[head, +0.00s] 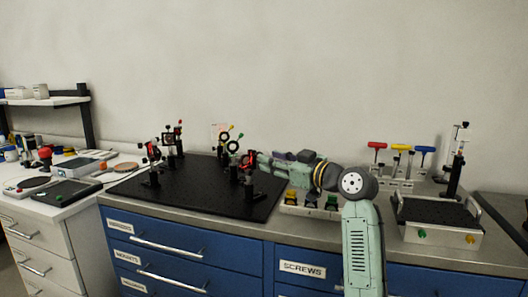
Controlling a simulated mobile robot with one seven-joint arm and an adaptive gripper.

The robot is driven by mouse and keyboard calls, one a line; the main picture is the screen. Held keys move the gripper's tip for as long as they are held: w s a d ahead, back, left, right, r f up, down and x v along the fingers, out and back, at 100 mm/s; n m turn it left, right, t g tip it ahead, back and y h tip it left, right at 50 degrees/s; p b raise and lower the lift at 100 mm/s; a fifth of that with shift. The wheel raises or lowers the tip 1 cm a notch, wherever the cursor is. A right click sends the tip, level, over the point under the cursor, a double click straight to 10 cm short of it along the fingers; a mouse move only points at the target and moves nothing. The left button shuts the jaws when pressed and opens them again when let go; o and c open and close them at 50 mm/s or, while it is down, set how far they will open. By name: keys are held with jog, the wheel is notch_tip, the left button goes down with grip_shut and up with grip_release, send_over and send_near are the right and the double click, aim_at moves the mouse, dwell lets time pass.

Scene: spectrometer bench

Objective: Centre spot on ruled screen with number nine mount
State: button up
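The black optical breadboard (200,200) lies on the bench top. Several small posted mounts stand on it. A red and black mount (248,159) stands at the right side of the board. My gripper (260,160) reaches in from the right, at or very close to this mount. I cannot tell whether it touches it, or whether its fingers are open. No mount number is legible, so I cannot tell which is number nine.
A rack of red, yellow and blue T-handled drivers (400,147) stands right of my arm. A low tray with a black top (436,212) and a tall post is at the right. A white side bench (60,205) with instruments is at the left.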

jog(key=shift+p+x, duration=0.45)
jog(key=shift+x, duration=1.5)
jog(key=shift+c, duration=0.5)
grip_shut()
